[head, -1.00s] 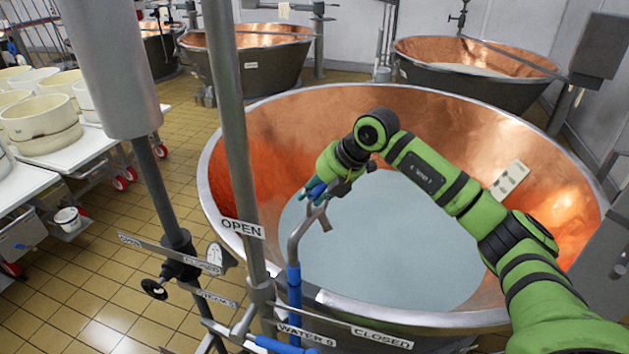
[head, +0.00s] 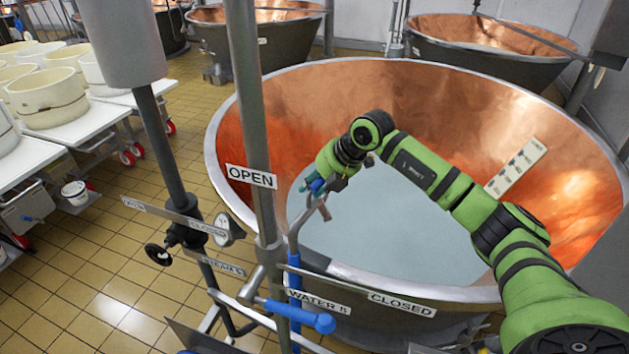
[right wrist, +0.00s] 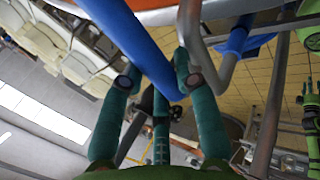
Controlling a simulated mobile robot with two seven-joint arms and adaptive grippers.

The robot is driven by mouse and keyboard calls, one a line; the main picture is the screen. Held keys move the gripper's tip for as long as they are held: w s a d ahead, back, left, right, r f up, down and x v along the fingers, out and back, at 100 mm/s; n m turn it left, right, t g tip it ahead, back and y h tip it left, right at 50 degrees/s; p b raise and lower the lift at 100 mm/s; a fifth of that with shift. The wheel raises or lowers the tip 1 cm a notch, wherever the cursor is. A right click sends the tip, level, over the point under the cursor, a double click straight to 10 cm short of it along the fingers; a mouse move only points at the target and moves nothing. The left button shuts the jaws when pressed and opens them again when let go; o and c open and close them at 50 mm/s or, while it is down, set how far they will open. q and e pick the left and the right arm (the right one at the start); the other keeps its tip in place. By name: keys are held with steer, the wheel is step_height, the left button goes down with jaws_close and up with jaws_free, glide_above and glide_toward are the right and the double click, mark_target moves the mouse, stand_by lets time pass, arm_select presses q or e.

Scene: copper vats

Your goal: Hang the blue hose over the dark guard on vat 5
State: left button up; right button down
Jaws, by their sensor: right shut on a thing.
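The big copper vat (head: 460,100) with pale liquid fills the middle of the head view. My right gripper (head: 318,187) is over its near-left rim, beside the top of a bent grey pipe (head: 297,232). In the right wrist view the blue hose (right wrist: 128,40) runs down between the teal fingers of this gripper (right wrist: 157,72), which is shut on it. In the head view the held part of the hose is small and mostly hidden. I cannot single out the dark guard.
A grey upright post (head: 250,110) with an OPEN sign stands just left of my gripper. Below are WATER and CLOSED signs, pipes and a blue-handled valve (head: 300,316). White carts with tubs (head: 48,97) stand at the left; tiled floor (head: 120,265) lies between.

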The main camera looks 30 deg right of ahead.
step_height(320, 180, down, 13)
steer(key=b, duration=0.8)
steer(key=shift+f, duration=0.4)
stand_by(0.6)
